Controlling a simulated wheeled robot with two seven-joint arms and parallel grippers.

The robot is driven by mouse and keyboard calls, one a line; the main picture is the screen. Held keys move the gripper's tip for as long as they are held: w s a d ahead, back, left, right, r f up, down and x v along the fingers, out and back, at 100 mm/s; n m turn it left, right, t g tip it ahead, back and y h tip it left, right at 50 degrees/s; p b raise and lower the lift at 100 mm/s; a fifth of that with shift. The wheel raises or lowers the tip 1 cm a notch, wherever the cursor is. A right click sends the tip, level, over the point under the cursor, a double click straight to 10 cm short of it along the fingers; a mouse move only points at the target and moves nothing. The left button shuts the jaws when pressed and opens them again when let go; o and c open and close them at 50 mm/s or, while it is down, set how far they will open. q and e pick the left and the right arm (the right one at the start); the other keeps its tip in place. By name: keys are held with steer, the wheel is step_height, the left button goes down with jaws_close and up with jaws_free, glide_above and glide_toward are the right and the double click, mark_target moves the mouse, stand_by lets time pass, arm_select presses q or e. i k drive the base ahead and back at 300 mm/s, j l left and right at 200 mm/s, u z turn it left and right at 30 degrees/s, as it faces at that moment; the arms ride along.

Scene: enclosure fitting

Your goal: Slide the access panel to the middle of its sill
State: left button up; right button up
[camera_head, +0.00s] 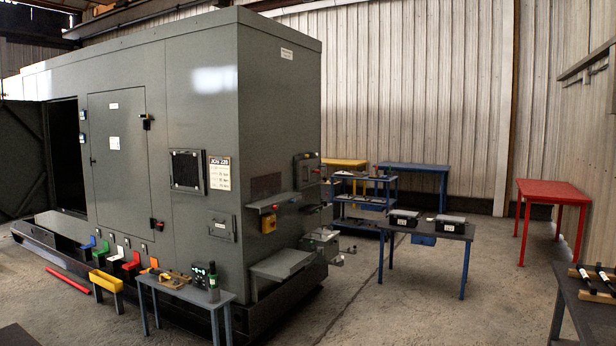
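The large grey enclosure (130,140) fills the left and middle of the view. Several panels show on it, and I cannot tell for sure which is the access panel. A dark flat plate (265,185) is on the end face, just above a narrow grey ledge (272,202). A framed hatch (307,170) sits to its right. A small hatch (222,227) and a black framed panel (187,170) are on the long side. A wider grey shelf (281,264) juts out low on the end face. Neither gripper is in view.
A small grey table (186,291) with tools and a bottle stands before the enclosure. A yellow trestle (106,282) and a red bar (68,281) are left. A table with black boxes (430,232) and a red table (553,191) are right. Floor between is clear.

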mark_target(305, 176)
steer(key=z, duration=0.2)
steer(key=i+l+z, duration=0.15)
steer(key=i, duration=0.8)
steer(key=i+z, duration=0.15)
steer(key=i, duration=0.8)
steer(key=i+j+z, duration=0.2)
steer(key=i, duration=0.75)
steer(key=i+u, duration=0.15)
steer(key=i, duration=0.35)
steer(key=i+u, duration=0.2)
steer(key=i, duration=0.25)
steer(key=i+l+u, duration=0.15)
steer(key=i, duration=0.35)
steer(key=i+l+u, duration=0.15)
steer(key=i, duration=0.3)
steer(key=i+l+u, duration=0.2)
steer(key=i, duration=0.25)
